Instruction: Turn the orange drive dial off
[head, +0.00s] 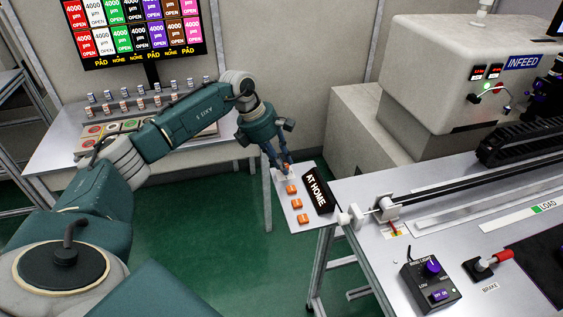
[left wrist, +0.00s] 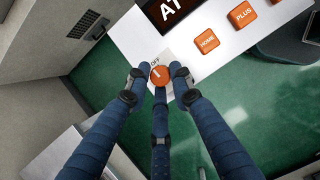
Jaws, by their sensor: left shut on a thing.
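The orange drive dial (left wrist: 160,75) shows in the left wrist view at the edge of a white panel, beside a small "OFF" label. A thin light mark shows on its face; which way it points is too small to tell surely. My left gripper (left wrist: 159,82) is shut on the dial, with blue fingers on both sides and a third below it. In the head view my left gripper (head: 286,164) reaches down at the far end of the white panel (head: 305,191), and its fingers mostly hide the dial. My right gripper is in neither view.
Orange buttons marked HOME (left wrist: 207,42) and PLUS (left wrist: 243,16) sit on the same panel, near the black "AT HOME" sign (head: 318,190). A control box (head: 430,283) with a purple knob stands on the bench at right. Green floor lies below the panel.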

